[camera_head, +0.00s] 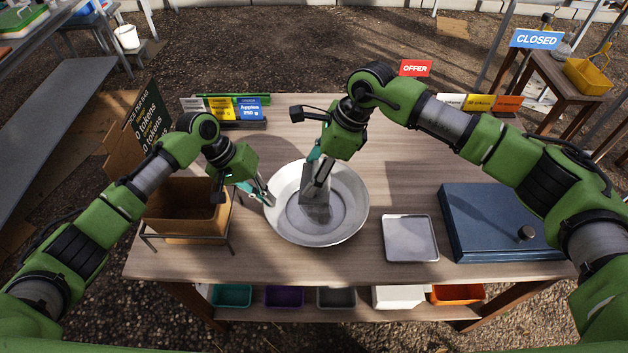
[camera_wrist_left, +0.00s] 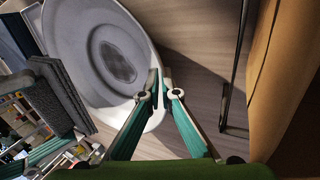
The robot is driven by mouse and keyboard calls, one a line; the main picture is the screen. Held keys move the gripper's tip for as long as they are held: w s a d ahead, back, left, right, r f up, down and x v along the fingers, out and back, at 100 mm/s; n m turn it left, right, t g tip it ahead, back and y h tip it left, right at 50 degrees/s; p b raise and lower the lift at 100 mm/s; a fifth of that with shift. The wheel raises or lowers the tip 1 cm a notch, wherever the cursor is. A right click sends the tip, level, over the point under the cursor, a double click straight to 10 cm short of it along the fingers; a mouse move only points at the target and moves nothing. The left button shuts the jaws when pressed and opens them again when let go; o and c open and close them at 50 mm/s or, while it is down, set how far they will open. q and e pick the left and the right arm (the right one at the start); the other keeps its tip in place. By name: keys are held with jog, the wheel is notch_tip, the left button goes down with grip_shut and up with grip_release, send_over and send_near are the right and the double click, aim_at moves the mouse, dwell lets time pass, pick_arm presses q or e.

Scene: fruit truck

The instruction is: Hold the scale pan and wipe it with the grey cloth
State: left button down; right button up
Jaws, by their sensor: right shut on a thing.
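My left gripper (camera_head: 268,198) is at the pan's left rim. In the left wrist view its fingers (camera_wrist_left: 160,75) are nearly together, one on each side of the rim. My right gripper (camera_head: 319,175) points down over the pan, shut on the grey cloth (camera_head: 314,212). The cloth also shows in the left wrist view (camera_wrist_left: 62,95). Contact between cloth and pan is unclear.
A brown bin (camera_head: 185,222) on a wire stand is close left of the pan. A small metal tray (camera_head: 410,238) and a blue box (camera_head: 490,215) are to the right. Price signs (camera_head: 240,108) line the back edge. Clear tabletop lies in front of the pan.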

jog(key=shift+d+f, duration=0.1)
jog(key=shift+f, duration=4.85)
jog(key=shift+f, duration=0.6)
jog(key=shift+s, duration=0.2)
jog(key=shift+s, duration=0.3)
jog(key=shift+w, duration=0.8)
jog(key=shift+w+d, duration=0.1)
